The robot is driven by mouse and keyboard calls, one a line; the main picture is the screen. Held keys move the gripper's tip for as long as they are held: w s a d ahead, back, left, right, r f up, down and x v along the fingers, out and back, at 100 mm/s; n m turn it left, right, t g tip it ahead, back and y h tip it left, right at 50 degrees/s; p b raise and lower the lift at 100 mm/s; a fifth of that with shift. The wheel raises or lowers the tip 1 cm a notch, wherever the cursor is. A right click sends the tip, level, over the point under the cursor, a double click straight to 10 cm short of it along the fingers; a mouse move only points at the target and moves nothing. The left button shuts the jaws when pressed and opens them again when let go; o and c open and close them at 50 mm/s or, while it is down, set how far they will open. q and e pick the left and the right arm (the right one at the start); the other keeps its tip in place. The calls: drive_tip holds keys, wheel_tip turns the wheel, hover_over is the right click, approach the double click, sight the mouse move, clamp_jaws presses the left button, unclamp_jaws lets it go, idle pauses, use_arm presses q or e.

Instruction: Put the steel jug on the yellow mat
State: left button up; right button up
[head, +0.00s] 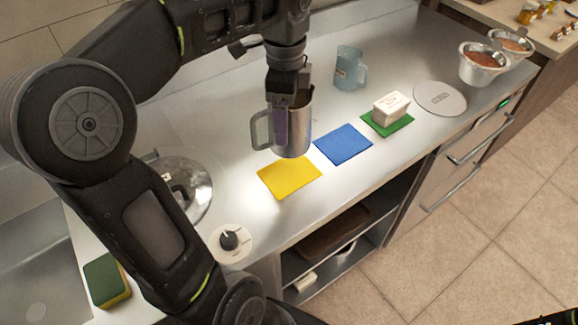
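The steel jug (299,133) is upright in the head view, its handle toward the left. My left gripper (289,103) comes down from above and is shut on the jug at its upper wall; the fingertips are partly hard to make out. The yellow mat (290,181) lies flat on the steel counter. The jug's base shows just at the mat's back edge; I cannot tell how far above the counter it is. My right gripper is not in view.
A blue mat (343,145) lies right of the yellow one. Beyond it, a white block (390,107) sits on a green mat (399,127). A blue-grey jug (350,69) stands behind. A round grey disc (440,98) and metal bowls (482,66) are farther right. A dial (229,241) is front left.

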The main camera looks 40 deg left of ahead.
use_arm(q)
drive_tip(key=shift+f, duration=3.15)
wheel_tip(320, 180, down, 4)
drive_tip(key=shift+r, duration=0.25)
drive_tip(key=shift+f, duration=0.1)
drive_tip(key=shift+f, duration=0.2)
drive_tip(key=o, duration=2)
drive_tip(key=shift+r, duration=0.1)
